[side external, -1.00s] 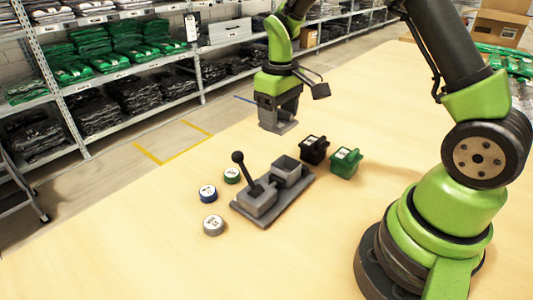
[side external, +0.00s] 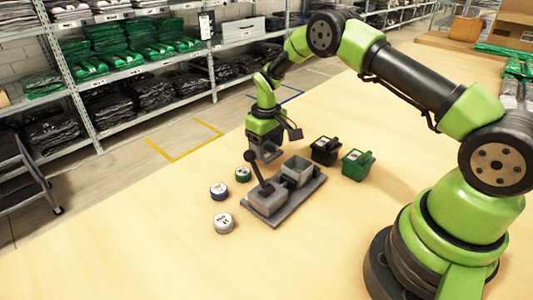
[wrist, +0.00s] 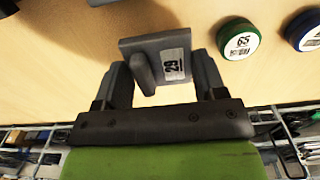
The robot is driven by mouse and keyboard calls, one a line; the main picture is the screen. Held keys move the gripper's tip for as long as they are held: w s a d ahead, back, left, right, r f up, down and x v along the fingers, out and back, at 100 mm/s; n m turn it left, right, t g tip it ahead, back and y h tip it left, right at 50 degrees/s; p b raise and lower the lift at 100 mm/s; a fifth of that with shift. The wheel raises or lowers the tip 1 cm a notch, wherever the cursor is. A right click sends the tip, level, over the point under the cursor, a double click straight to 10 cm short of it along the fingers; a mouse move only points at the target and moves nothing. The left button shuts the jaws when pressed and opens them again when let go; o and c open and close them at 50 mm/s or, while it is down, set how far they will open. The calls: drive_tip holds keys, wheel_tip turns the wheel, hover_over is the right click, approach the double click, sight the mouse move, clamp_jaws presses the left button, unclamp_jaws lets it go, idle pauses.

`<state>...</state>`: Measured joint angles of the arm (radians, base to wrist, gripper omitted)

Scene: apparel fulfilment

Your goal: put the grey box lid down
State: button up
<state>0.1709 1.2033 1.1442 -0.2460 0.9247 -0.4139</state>
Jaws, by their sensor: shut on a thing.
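My gripper (side external: 265,152) is shut on the grey box lid (wrist: 150,46). In the wrist view the lid sits between the two fingers, with a raised grip and a white label reading 29. In the side view the lid is held above the table, just behind the grey fixture (side external: 282,210). The fixture has a black-knobbed lever (side external: 257,168) and open-topped grey box parts, one of them an open box (side external: 297,172) at the right end. The gap between lid and table is hard to judge.
A black box (side external: 325,150) and a green box (side external: 357,164) stand right of the fixture. A green-topped tin (side external: 243,174), a blue-topped tin (side external: 219,191) and a grey-white tin (side external: 223,223) stand to its left. The table's front is clear.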

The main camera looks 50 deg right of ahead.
drive_tip(key=shift+f, duration=1.2)
drive_tip(key=shift+f, duration=0.1)
drive_tip(key=o, duration=0.9)
